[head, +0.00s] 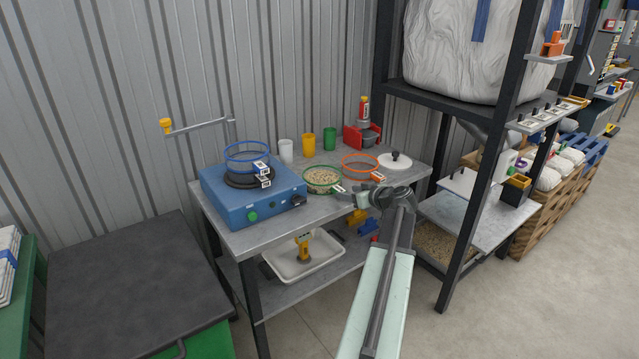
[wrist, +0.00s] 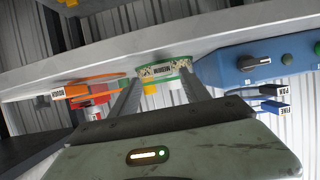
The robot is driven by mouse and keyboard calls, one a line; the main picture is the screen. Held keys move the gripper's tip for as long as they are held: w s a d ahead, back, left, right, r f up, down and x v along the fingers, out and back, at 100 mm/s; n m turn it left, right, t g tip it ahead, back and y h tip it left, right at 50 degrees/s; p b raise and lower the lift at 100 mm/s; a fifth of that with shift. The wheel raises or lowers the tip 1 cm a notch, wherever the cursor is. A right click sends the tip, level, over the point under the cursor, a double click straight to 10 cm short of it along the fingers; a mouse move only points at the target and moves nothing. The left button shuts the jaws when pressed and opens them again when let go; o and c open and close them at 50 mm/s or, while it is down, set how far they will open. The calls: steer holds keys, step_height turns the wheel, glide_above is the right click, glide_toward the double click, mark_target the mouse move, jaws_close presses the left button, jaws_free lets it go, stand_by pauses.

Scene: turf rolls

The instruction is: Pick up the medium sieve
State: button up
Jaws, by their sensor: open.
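The medium sieve is a green ring (head: 322,180) filled with pale grains, on the grey bench. Its handle points right toward my gripper (head: 362,198). My gripper (wrist: 160,84) is open and empty.
A blue machine (head: 252,192) with a blue-rimmed sieve (head: 247,150) on top stands left. An orange sieve (head: 361,166) and a white lid (head: 394,162) lie close by on the right. Cups (head: 308,145) stand behind. A dark rack post (head: 486,160) rises right of the bench (head: 270,226).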

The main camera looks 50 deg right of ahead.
mark_target(340, 190)
steer(key=b+x, duration=0.1)
steer(key=x, duration=0.1)
steer(key=b+x, duration=0.1)
steer(key=x, duration=0.2)
steer(key=shift+w+a, duration=0.2)
steer(key=shift+w, duration=0.05)
steer(key=shift+r, duration=0.1)
jaws_close()
steer(key=shift+r, duration=0.1)
step_height(340, 190, up, 10)
steer(key=p, duration=1)
steer(key=shift+s, duration=0.1)
